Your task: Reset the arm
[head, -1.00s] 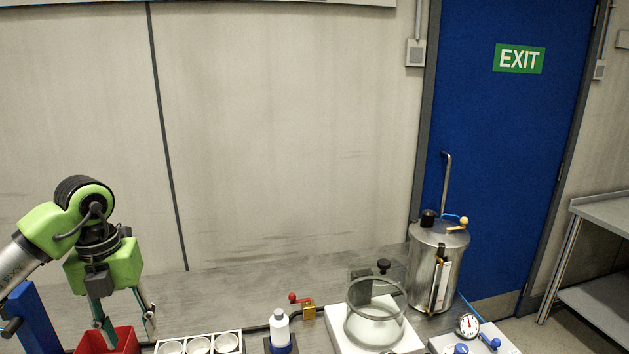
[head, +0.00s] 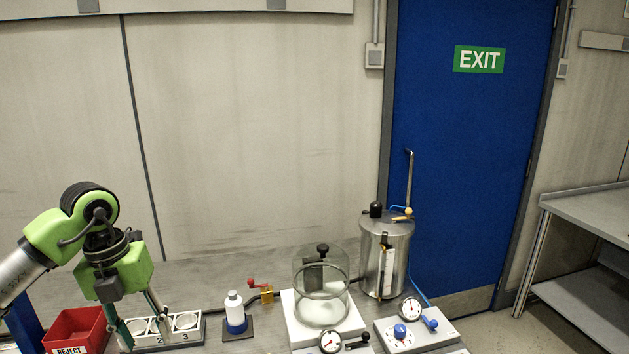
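My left gripper (head: 143,328) hangs at the lower left of the head view, green-bodied, with its two grey fingers spread apart and pointing down. It is open, with nothing seen between the fingers. The fingers overlap the left part of a white tray (head: 203,331) with round wells numbered 2 and 3. I cannot tell whether the fingertips touch the tray. My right gripper is not in view. A steel drum (head: 398,262) with a pipe and taps on top stands at the back right of the bench.
A red reject bin (head: 66,329) stands left of the tray. A white bottle (head: 234,310), a red-handled brass valve (head: 262,291), a glass bell jar (head: 337,279) and a control panel with dials (head: 421,337) stand to the right. A metal table (head: 590,215) is beyond the blue door.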

